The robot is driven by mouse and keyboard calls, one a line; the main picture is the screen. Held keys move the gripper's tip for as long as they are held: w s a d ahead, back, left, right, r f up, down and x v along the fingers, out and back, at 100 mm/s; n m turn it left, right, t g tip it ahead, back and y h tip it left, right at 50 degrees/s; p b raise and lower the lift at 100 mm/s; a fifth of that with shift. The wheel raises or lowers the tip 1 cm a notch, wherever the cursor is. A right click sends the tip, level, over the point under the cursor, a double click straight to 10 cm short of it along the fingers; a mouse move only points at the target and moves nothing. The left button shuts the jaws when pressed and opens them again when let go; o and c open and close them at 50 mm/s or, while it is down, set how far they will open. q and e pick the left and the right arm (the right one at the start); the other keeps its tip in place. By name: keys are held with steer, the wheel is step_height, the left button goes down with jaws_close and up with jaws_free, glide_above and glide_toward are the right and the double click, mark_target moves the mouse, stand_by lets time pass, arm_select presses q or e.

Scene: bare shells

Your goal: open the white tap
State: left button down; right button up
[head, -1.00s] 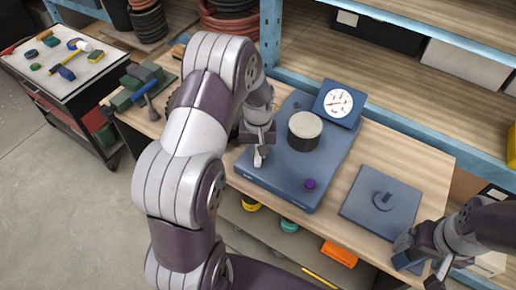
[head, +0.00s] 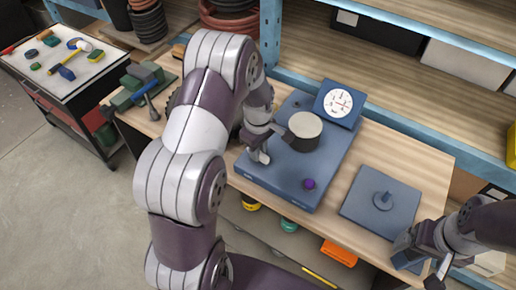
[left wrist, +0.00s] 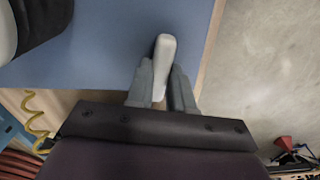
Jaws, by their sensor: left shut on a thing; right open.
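The white tap (left wrist: 164,62) shows in the left wrist view as a pale rounded lever over the blue plate. My left gripper (left wrist: 161,92) is shut on it, one finger on each side. In the head view the left gripper (head: 262,150) is at the left part of the blue base plate (head: 268,180), and the tap's pale end (head: 264,157) shows just below the fingers. The tap's mount is hidden. My right gripper (head: 428,264) is open at the table's front right corner, apart from the tap.
A dark cylinder with a pale top (head: 305,124) stands close right of the left gripper. A dial gauge (head: 338,102) is behind it, and a purple knob (head: 309,184) in front. A separate blue plate with a peg (head: 381,203) lies to the right. Bare wood lies between the plates.

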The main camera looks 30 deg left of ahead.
arm_select(q)
steer(key=shift+n, duration=0.8)
steer(key=c, duration=1)
jaws_free()
step_height(320, 180, up, 13)
steer(key=b, duration=0.2)
steer(key=shift+f, duration=0.15)
